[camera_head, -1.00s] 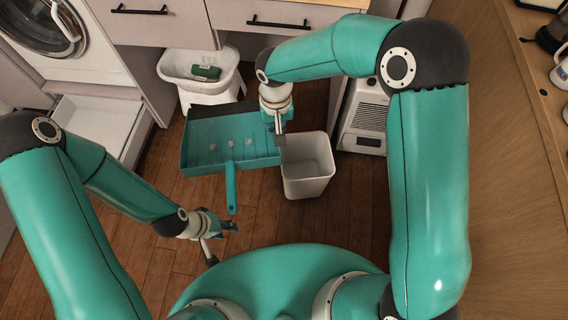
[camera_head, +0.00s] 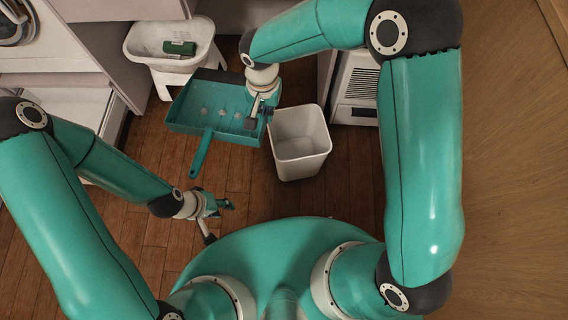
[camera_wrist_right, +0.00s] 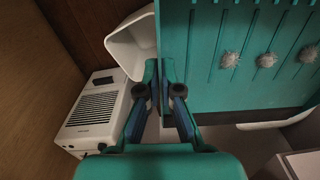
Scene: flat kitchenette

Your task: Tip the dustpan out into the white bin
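The teal dustpan (camera_head: 190,124) is in the middle of the head view, its handle (camera_head: 203,152) pointing down and left. Several grey dust lumps (camera_head: 222,116) lie on its ribbed pan. My right gripper (camera_head: 261,118) is shut on the pan's right side wall. In the right wrist view its fingers (camera_wrist_right: 158,78) meet at the edge of the dustpan (camera_wrist_right: 240,88). The white bin (camera_head: 303,148) stands upright on the floor just right of the dustpan; it also shows in the right wrist view (camera_wrist_right: 128,52), partly hidden by the pan. My left gripper (camera_head: 222,220) is open and empty, below the dustpan.
A white tub (camera_head: 150,42) with a green item (camera_head: 180,47) stands behind the dustpan. A white vented appliance (camera_head: 357,90) is right of the bin. Drawers are at the back and a wooden counter (camera_head: 515,180) is on the right. Wood floor (camera_head: 150,150) is clear at lower left.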

